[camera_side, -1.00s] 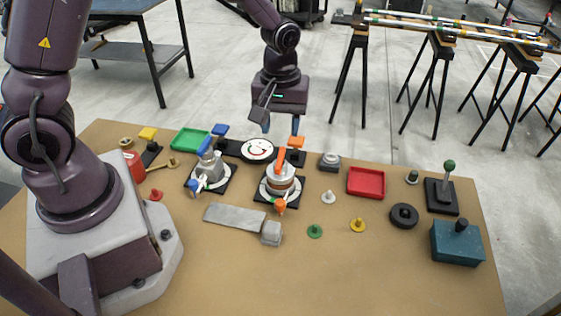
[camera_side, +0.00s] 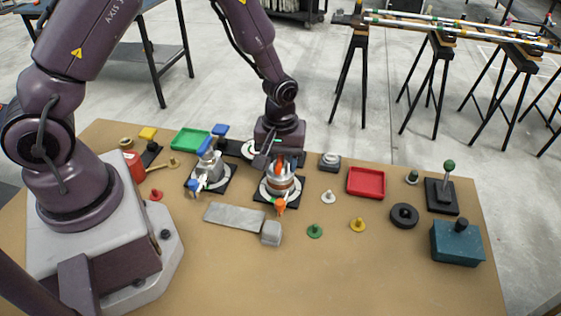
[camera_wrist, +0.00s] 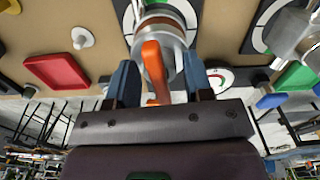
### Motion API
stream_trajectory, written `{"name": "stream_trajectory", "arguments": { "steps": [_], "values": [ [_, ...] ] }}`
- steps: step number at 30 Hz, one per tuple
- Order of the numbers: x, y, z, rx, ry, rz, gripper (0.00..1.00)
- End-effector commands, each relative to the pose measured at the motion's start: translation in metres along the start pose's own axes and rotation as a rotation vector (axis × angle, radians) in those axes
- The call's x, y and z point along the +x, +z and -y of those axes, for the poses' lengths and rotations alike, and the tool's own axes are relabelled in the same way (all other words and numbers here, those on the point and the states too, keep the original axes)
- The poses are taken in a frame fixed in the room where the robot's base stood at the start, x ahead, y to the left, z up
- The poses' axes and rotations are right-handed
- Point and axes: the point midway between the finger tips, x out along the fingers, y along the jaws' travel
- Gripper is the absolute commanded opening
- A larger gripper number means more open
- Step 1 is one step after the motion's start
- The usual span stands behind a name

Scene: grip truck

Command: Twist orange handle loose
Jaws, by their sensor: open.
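The orange handle (camera_side: 280,161) sits on top of a round silver fixture (camera_side: 279,184) with a brown band, on a black square base with a white dial. In the wrist view the orange handle (camera_wrist: 154,68) lies between the two blue-grey fingers of my gripper (camera_wrist: 159,82). The fingers stand on either side of it with a gap on each side. My gripper (camera_side: 278,156) is open and directly over the fixture in the side view, partly hiding the handle. A small orange pointer (camera_side: 280,205) is on the front of the fixture.
A similar fixture with a blue handle (camera_side: 206,164) stands to the left. A red tray (camera_side: 366,182) is to the right, and a grey metal part (camera_side: 236,216) lies in front. A green tray (camera_side: 190,139) is behind. Open table lies at front centre.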

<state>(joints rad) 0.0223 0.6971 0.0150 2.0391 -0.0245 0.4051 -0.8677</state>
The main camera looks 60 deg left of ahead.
Motion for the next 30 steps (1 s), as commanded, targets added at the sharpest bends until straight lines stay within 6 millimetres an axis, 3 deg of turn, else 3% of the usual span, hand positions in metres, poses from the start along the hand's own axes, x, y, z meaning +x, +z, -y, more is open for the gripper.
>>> {"name": "stream_trajectory", "arguments": {
  "steps": [4,9,13,30],
  "values": [
    [-0.0002,0.0,-0.0001,0.0,0.0,0.0,0.47],
    [-0.0003,0.0,-0.0001,0.0,0.0,0.0,0.12],
    [-0.0003,0.0002,-0.0002,-0.044,-0.001,-0.001,0.12],
    [-0.0004,0.0005,-0.0002,-0.722,-0.001,-0.001,0.12]
  ]
}}
